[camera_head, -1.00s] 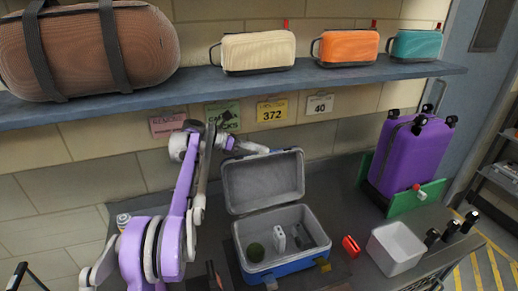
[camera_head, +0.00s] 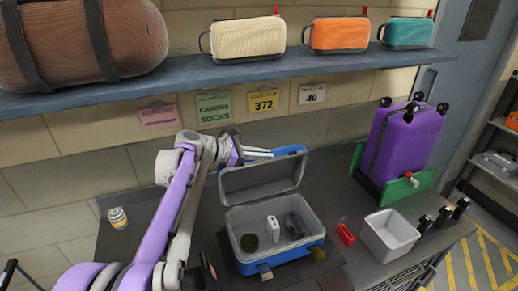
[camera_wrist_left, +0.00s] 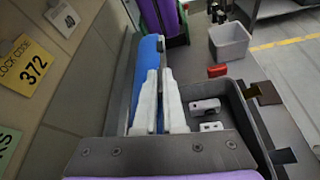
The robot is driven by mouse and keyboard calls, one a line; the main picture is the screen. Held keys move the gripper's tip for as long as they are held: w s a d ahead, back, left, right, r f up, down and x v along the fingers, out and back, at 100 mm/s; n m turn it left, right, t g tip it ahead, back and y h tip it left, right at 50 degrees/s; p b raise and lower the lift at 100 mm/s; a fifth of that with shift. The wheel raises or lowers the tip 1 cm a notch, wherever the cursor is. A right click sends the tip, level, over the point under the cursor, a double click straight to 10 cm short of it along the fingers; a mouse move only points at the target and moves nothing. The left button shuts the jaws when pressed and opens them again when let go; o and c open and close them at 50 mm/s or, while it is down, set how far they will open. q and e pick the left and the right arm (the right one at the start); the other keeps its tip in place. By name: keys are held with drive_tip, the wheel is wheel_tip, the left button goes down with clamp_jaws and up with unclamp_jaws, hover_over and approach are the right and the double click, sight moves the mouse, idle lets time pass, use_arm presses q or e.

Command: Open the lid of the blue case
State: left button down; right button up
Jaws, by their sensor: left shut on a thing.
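The blue case (camera_head: 290,262) sits on the dark counter with its lid (camera_head: 262,179) raised on the far side, grey inside and blue along its top edge. The open grey interior holds a dark green ball (camera_head: 249,243), a white item (camera_head: 273,229) and a dark grey item (camera_head: 295,225). My left gripper (camera_head: 275,153) reaches in from the left to the lid's top edge and is shut on it. In the left wrist view, the two pale fingers (camera_wrist_left: 160,102) lie along the blue lid (camera_wrist_left: 147,75); the exact contact is partly hidden. My right gripper is not in view.
A red item (camera_head: 345,234) and a pale open bin (camera_head: 389,236) stand right of the case. A purple suitcase (camera_head: 405,142) stands behind them. A shelf (camera_head: 250,72) with several bags runs above. Several dark posts stand at the counter's right side.

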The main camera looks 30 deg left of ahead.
use_arm(q)
drive_tip(key=shift+s+d+f, duration=0.15)
drive_tip(key=shift+s+d, duration=0.2)
drive_tip(key=shift+d, duration=0.05)
drive_tip(key=c, duration=1)
unclamp_jaws()
drive_tip(key=v, duration=1.1)
